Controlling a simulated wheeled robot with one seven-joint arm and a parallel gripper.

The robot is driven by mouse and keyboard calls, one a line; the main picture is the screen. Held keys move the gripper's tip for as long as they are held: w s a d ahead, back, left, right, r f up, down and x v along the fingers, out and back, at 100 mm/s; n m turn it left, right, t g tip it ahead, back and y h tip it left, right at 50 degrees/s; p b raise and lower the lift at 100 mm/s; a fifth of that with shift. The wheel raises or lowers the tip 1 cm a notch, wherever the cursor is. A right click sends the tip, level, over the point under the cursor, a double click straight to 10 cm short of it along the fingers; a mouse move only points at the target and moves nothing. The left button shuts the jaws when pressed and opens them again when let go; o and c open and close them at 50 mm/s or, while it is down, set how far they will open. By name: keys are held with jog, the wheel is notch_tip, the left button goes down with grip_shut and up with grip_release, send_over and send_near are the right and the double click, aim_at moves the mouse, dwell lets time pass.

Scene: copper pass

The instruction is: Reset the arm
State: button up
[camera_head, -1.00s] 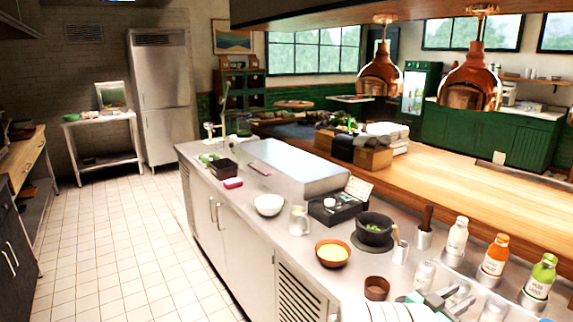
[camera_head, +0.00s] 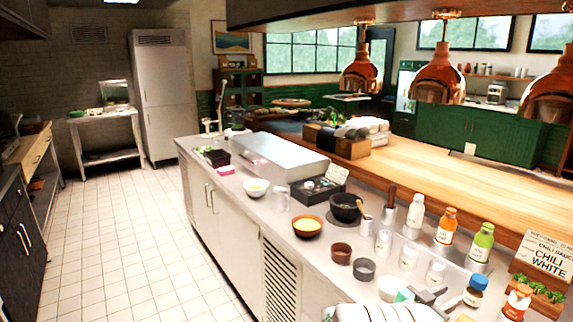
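I cannot make out my arm or my gripper in the head view. Nothing here shows whether the gripper is open, shut or holding something. The long steel counter (camera_head: 232,222) runs from the lower right towards the back left. On it stand a yellow-filled bowl (camera_head: 307,226), a white bowl (camera_head: 256,188), a black mortar (camera_head: 345,207) and several bottles, among them an orange one (camera_head: 446,226) and a green one (camera_head: 481,243). Pale curved shapes and a grey tool-like shape at the bottom edge are cut off and unclear.
Copper lamps (camera_head: 437,80) hang over the wooden pass (camera_head: 440,165). A chili sauce sign (camera_head: 543,256) stands at the right. The tiled floor (camera_head: 125,235) left of the counter is clear. A steel fridge (camera_head: 163,95) and side table (camera_head: 105,118) stand at the back; dark cabinets line the left.

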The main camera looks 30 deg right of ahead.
jog(key=w+a+f+y, duration=0.1)
jog(key=w+a, duration=0.1)
jog(key=w+a+f+n+t+y, duration=0.1)
jog(key=w+a, duration=0.1)
jog(key=a, duration=0.1)
jog(key=w+a+n+t+y, duration=0.1)
jog(key=w+a+y, duration=0.1)
jog(key=shift+a+f, duration=0.15)
jog(key=shift+f, duration=0.25)
jog(key=w+a+f+n+t+y, duration=0.1)
jog(key=w+a+n+y, duration=0.15)
jog(key=a, duration=0.55)
jog(key=w+a+n+t+y, duration=0.1)
jog(key=a+n+y, duration=0.3)
jog(key=a, duration=0.4)
jog(key=w+a+f+n+t+y, duration=0.1)
jog(key=a+n+y, duration=0.2)
jog(key=a, duration=0.6)
jog(key=s+a+r+n+g+y, duration=0.1)
jog(key=s+a+n, duration=0.1)
jog(key=a, duration=0.4)
jog(key=s+a+n+g+y, duration=0.1)
jog(key=s+a+n+y, duration=0.1)
jog(key=a, duration=0.4)
jog(key=shift+s+a+r+n, duration=0.4)
jog(key=shift+s+n, duration=0.4)
jog(key=shift+n, duration=0.45)
